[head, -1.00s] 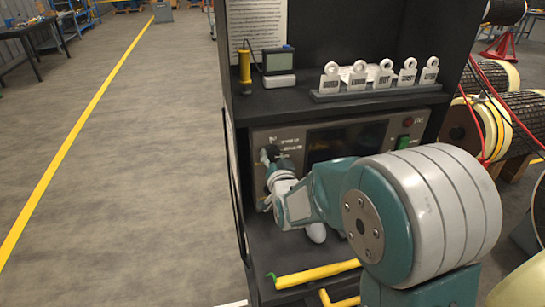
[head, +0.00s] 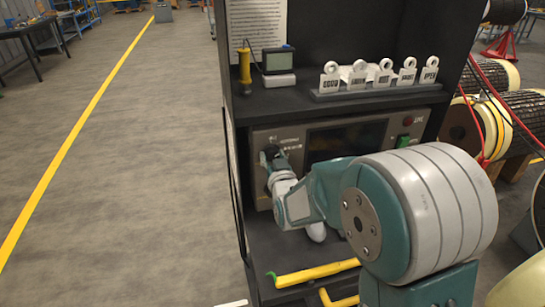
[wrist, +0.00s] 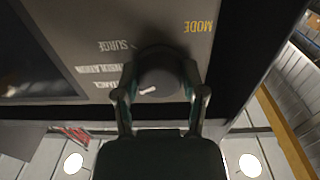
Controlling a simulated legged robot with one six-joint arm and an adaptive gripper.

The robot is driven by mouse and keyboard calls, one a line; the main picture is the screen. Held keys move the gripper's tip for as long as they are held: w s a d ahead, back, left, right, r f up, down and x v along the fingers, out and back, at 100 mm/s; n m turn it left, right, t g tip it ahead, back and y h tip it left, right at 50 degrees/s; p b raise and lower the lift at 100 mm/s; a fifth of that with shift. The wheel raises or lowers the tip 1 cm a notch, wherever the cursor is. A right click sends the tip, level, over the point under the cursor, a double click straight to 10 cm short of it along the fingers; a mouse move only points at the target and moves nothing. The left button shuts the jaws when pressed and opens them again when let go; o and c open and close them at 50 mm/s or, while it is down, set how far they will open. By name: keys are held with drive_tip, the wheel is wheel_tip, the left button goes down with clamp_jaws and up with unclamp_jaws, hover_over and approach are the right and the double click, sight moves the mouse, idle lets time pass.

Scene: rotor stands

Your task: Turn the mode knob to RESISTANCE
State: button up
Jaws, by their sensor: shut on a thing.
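The dark round mode knob (wrist: 158,68) is on the grey tester panel (wrist: 60,25), near its edge. My gripper (wrist: 161,88) is shut on the knob, one finger on each side. The wrist view shows the panel upside down, with the labels MODE, SURGE, INSULATION and one partly hidden ending in "ANCE". The knob's white mark (wrist: 148,90) lies on the side towards that last label; whether it lines up exactly I cannot tell. In the head view my gripper (head: 272,158) is at the left of the tester panel (head: 290,133), and the knob is mostly hidden.
The tester's dark screen (head: 345,138) and a green switch (head: 403,141) are right of the knob. A shelf above holds labelled tags (head: 385,82) and a yellow-handled tool (head: 244,66). A yellow bar (head: 315,273) lies below. Open floor is at left.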

drive_tip(key=shift+w+r+n, duration=0.1)
drive_tip(key=shift+n, duration=1.7)
drive_tip(key=o, duration=1)
drive_tip(key=shift+o, duration=0.7)
drive_tip(key=shift+w+a, duration=0.1)
drive_tip(key=shift+a, duration=0.05)
drive_tip(key=v, duration=1.2)
drive_tip(key=shift+f, duration=0.3)
